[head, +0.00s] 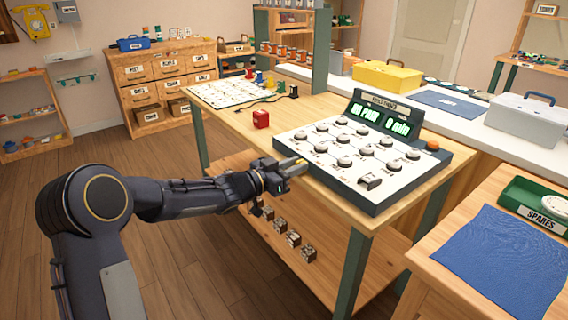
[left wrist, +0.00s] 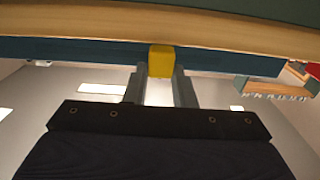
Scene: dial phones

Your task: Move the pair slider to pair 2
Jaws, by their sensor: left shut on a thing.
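The white-topped test unit (head: 345,158) sits on the wooden bench, with rows of round dial knobs on its panel. My left gripper (head: 292,164) is at the unit's front left corner, shut on a small yellow block that I take for the pair slider (left wrist: 161,61). In the left wrist view the block sits between both fingertips, below the bench edge. The slider's track and pair marks are hidden or too small to read. My right gripper is not in view.
A red block (head: 261,119) and a white sheet (head: 225,93) lie on the bench (head: 225,122) to the left. A blue cloth (head: 505,262) and a green spares tray (head: 530,212) are at the right. Small parts line the lower shelf (head: 245,185). The floor at left is clear.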

